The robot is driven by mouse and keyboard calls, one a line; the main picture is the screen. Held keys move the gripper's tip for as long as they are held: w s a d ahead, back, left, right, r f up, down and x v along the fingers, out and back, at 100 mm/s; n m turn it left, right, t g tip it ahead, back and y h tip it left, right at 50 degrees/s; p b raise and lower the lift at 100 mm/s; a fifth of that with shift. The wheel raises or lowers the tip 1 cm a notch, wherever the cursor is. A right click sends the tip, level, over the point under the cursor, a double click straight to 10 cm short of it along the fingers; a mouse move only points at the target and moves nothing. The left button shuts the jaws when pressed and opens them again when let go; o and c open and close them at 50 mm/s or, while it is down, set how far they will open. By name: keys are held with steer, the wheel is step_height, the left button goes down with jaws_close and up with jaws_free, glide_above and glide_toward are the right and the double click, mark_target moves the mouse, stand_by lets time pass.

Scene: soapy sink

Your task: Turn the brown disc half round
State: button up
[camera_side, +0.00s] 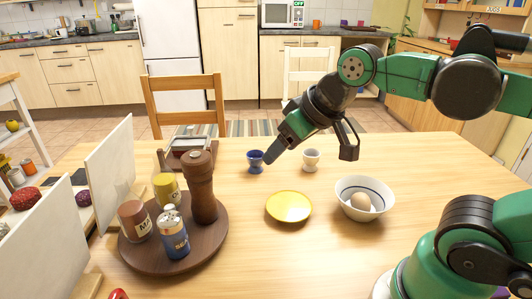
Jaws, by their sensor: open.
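The brown disc (205,254) is a round dark wooden turntable lying on the table at left front. It carries a tall brown mill (201,188), a blue shaker-topped jar (173,236), a brown-red labelled jar (134,222) and a jar with a yellow-green label (167,190). My gripper (310,152) is open, its two fingers spread wide. It hangs over the far middle of the table, right of and behind the disc, apart from it. Nothing shows between the fingers as held. Part of the disc's surface is hidden by the jars.
A yellow plate (289,207) lies right of the disc, then a white bowl (351,207) holding an egg (360,202). A blue cup (255,164) and a white egg cup (311,161) stand behind. White upright panels (110,170) edge the left side.

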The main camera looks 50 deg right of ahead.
steer(key=w+a+r+n+g, duration=0.1)
steer(key=w+a, duration=0.1)
steer(key=w, duration=0.2)
steer(key=w+a+r+n+g, duration=0.1)
steer(key=w+a+r+g, duration=0.1)
steer(key=w, duration=0.3)
steer(key=w+a+r+n+g, duration=0.1)
steer(key=w+a, duration=0.3)
steer(key=shift+w+r+g, duration=0.15)
steer(key=shift+r+g, duration=0.1)
steer(key=shift+g, duration=0.05)
steer(key=w+a+f+n+g, duration=0.2)
steer(key=w+a+f, duration=0.2)
steer(key=a+f, duration=0.1)
glide_above(169, 207)
step_height(169, 207, down, 7)
steer(key=shift+f, duration=3.2)
jaws_close()
